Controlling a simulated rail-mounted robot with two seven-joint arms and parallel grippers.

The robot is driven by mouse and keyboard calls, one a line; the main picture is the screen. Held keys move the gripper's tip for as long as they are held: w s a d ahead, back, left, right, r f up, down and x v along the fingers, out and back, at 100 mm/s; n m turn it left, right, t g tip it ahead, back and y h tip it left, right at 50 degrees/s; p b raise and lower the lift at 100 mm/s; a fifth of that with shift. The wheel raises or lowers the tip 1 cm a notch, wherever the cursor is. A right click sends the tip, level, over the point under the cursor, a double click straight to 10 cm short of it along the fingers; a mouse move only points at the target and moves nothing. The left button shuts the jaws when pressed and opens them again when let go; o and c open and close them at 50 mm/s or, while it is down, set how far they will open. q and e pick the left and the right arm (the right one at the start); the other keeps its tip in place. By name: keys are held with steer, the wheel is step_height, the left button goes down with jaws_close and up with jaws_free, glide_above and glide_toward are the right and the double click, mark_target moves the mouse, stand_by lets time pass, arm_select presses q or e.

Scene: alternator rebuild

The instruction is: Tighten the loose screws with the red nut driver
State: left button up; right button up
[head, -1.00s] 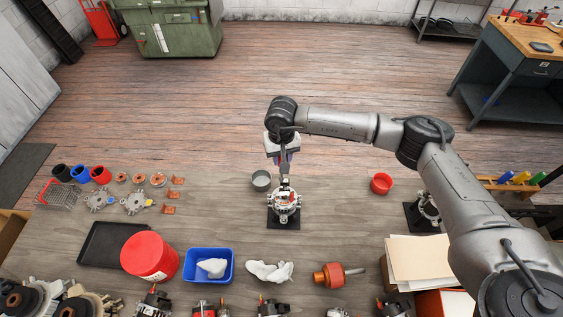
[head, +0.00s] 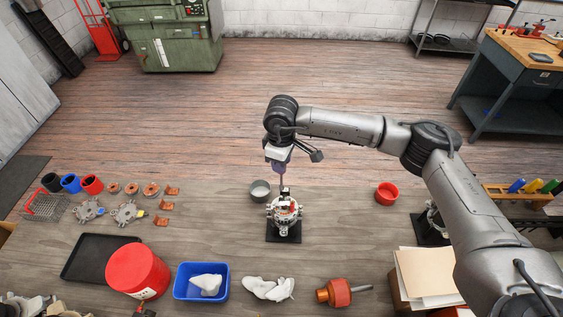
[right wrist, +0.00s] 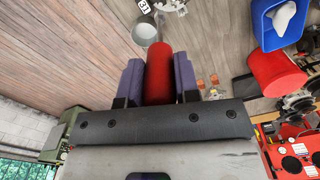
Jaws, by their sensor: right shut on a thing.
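My right gripper (head: 279,168) is above the alternator (head: 284,213), which stands on a black base (head: 283,238) in the middle of the bench. In the right wrist view, the red nut driver (right wrist: 159,72) is clamped between the two purple-grey fingers of the right gripper (right wrist: 158,82). In the head view its handle is mostly hidden by the gripper. A thin dark shaft shows between the gripper and the alternator; I cannot tell whether its tip touches a screw. The loose screws are too small to tell apart. My left gripper is not in view.
A grey cup (head: 260,190) stands close behind the alternator. A red cup (head: 387,193) is to the right. A red bucket (head: 138,271), blue bin (head: 201,281), white cloth (head: 269,288) and black tray (head: 99,258) lie in front.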

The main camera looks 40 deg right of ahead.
steer(key=shift+f, duration=0.2)
steer(key=shift+f+b, duration=1.25)
steer(key=shift+f, duration=0.1)
steer(key=shift+f+b, duration=0.4)
steer(key=shift+f, duration=0.1)
steer(key=shift+f+b, duration=0.4)
steer(key=shift+b, duration=0.05)
